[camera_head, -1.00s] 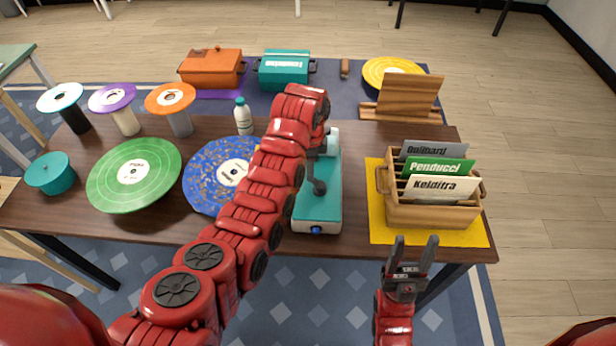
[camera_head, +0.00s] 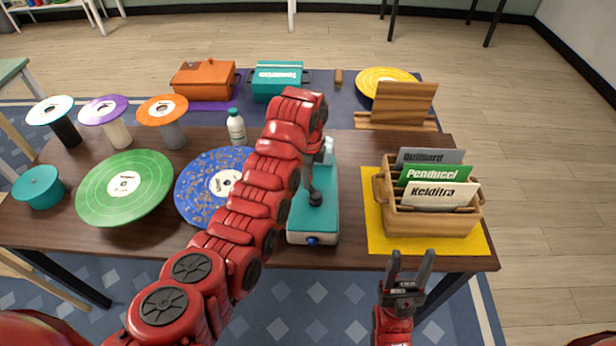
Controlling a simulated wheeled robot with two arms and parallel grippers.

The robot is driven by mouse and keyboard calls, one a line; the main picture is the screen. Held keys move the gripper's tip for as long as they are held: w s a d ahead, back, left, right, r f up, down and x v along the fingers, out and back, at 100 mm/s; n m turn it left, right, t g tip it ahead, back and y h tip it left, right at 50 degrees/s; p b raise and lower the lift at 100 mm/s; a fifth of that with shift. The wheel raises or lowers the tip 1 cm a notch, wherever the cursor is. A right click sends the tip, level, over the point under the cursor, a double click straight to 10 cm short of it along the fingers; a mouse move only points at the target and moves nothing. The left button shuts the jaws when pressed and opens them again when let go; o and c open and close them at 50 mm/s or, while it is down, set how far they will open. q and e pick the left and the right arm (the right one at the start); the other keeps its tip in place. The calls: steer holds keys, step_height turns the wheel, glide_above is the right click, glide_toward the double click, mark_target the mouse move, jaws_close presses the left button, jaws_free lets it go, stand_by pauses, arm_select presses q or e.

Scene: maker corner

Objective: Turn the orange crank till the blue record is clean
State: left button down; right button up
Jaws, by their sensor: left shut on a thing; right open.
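The blue record (camera_head: 208,185) lies left of my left arm, speckled with orange-brown flecks and partly covered by the arm. A teal and white machine (camera_head: 312,222) with a blue knob in front stands right of it. A dark lever with a round end (camera_head: 315,198) shows over the machine's top. My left arm reaches across the machine and hides its left side. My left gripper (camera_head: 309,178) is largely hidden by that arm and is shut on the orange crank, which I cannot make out. My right gripper (camera_head: 408,268) is open and empty before the table's front edge.
A green record (camera_head: 105,205), a teal pot (camera_head: 38,190), several disc-topped stands and a white bottle (camera_head: 236,128) are on the left. A wooden crate (camera_head: 430,222) of sleeves stands on a yellow mat (camera_head: 378,240) at right. A wooden stand (camera_head: 400,105) is behind it.

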arm_select(q)
steer(key=c, duration=0.7)
jaws_free()
steer(key=shift+c, duration=0.2)
step_height(320, 180, up, 7)
steer(key=shift+a+f+p, duration=0.1)
steer(key=shift+f+p, duration=0.1)
steer(key=shift+p, duration=0.5)
step_height(320, 180, up, 11)
steer(key=b, duration=0.1)
steer(key=shift+f, duration=0.1)
